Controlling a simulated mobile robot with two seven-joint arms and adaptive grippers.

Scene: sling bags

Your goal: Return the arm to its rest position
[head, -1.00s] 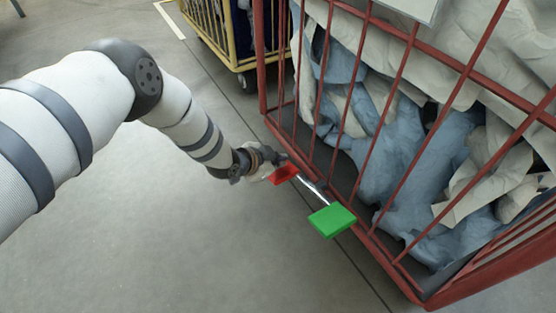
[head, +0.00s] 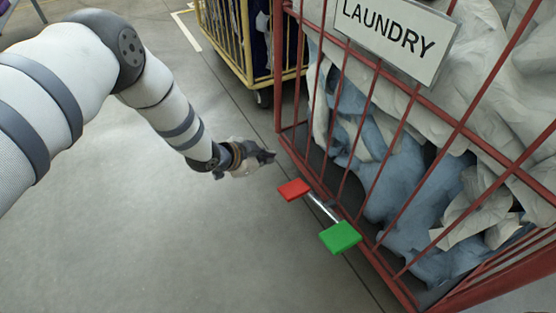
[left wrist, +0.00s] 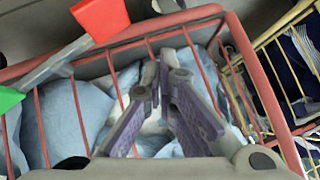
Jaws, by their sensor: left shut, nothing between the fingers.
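My left arm (head: 165,105) reaches in from the left in the head view. Its gripper (head: 268,156) is shut and empty, just left of the red laundry cage (head: 283,130) and apart from the pedals. In the left wrist view the gripper's fingers (left wrist: 158,75) meet at the tips, with the cage bars behind them. A red pedal (head: 294,189) and a green pedal (head: 340,237) sit at the two ends of a metal bar at the cage's lower edge. Both pedals also show at the left of the left wrist view. My right gripper is not in view.
The red cage holds blue and whitish cloth (head: 400,190) and bears a LAUNDRY sign (head: 398,38). A yellow cage cart (head: 240,50) on wheels stands behind it. The grey floor (head: 130,240) to the left is clear.

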